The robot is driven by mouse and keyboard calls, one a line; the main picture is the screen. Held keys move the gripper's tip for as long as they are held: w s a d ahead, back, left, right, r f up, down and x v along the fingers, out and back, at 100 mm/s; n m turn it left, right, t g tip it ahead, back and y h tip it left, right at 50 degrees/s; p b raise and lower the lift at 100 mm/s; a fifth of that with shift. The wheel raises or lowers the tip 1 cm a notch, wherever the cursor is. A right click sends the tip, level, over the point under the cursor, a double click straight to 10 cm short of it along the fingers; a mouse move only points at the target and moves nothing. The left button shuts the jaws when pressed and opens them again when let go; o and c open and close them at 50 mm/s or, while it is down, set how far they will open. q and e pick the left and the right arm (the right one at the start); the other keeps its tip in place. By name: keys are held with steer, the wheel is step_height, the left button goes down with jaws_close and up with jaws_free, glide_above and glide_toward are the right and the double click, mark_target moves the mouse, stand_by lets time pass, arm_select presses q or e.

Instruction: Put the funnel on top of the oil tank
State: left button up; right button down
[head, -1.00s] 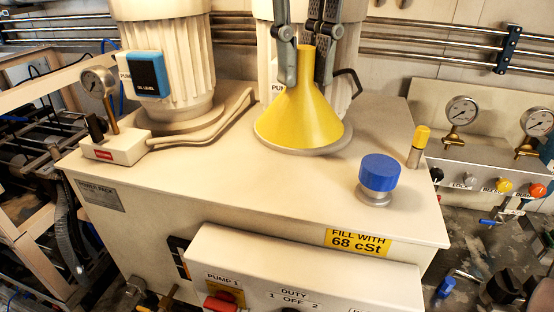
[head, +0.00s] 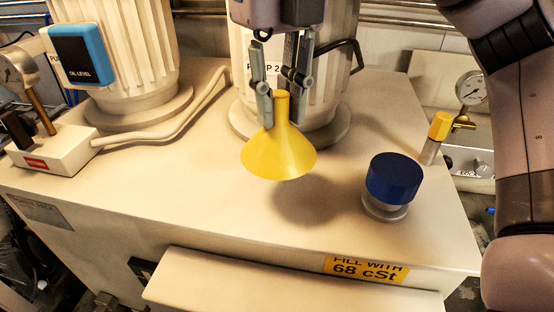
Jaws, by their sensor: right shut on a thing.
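The yellow funnel (head: 280,150) hangs wide end down, its narrow spout pointing up. My right gripper (head: 281,104) is shut on the funnel's spout. The funnel is in the air above the cream top of the oil tank (head: 225,215), with a shadow on the tank top to its lower right. My right arm comes in along the right side of the picture. My left gripper is not in view.
A blue cap (head: 394,178) stands on the tank top, right of the funnel. A yellow-topped post (head: 440,126) is near the right edge. The PUMP 2 motor (head: 340,100) is close behind the funnel. A gauge block (head: 60,150) is at left. The middle-left top is clear.

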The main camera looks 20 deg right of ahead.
mark_target(278, 120)
step_height(278, 120, down, 4)
steer(key=shift+w+r, duration=0.1)
steer(key=shift+r, duration=0.05)
steer(key=shift+f, duration=0.3)
step_height(278, 120, down, 3)
steer(key=shift+f+p, duration=0.1)
steer(key=shift+p, duration=0.4)
steer(key=shift+f, duration=0.1)
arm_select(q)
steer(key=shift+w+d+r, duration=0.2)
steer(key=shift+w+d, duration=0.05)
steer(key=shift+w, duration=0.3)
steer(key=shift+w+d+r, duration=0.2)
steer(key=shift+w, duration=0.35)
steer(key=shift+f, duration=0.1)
arm_select(e)
steer(key=shift+s, duration=0.2)
steer(key=c, duration=1.9)
jaws_free()
steer(key=shift+f, duration=0.1)
steer(key=o, duration=0.4)
steer(key=shift+w, duration=0.1)
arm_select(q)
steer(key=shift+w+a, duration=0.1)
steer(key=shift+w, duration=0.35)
arm_select(e)
steer(key=shift+o, duration=0.2)
